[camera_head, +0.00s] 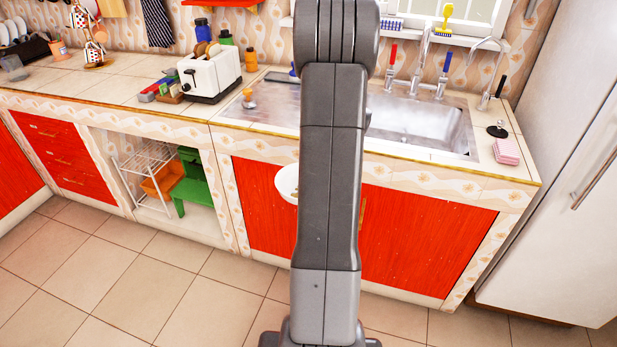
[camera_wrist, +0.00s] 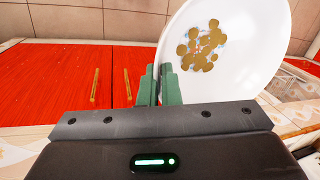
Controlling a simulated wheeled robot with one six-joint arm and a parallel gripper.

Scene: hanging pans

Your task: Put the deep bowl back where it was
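The deep bowl (camera_wrist: 245,38) is white with a cluster of gold-brown spots and fills the upper right of the wrist view. My gripper (camera_wrist: 160,85) has green fingers, one on each side of the bowl's edge, and is shut on it. In the head view only a white sliver of the bowl (camera_head: 287,183) shows left of my arm. It is in front of the red cabinet doors below the sink, clear of the floor. My arm hides the rest of the bowl and the gripper in that view.
The counter carries a toaster (camera_head: 211,74), bottles and a pink sponge stack (camera_head: 506,151). The sink (camera_head: 420,125) is partly behind my arm. An open niche holds a white rack (camera_head: 146,170) and a green stool (camera_head: 192,188). A white fridge (camera_head: 570,180) stands right. The tiled floor is clear.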

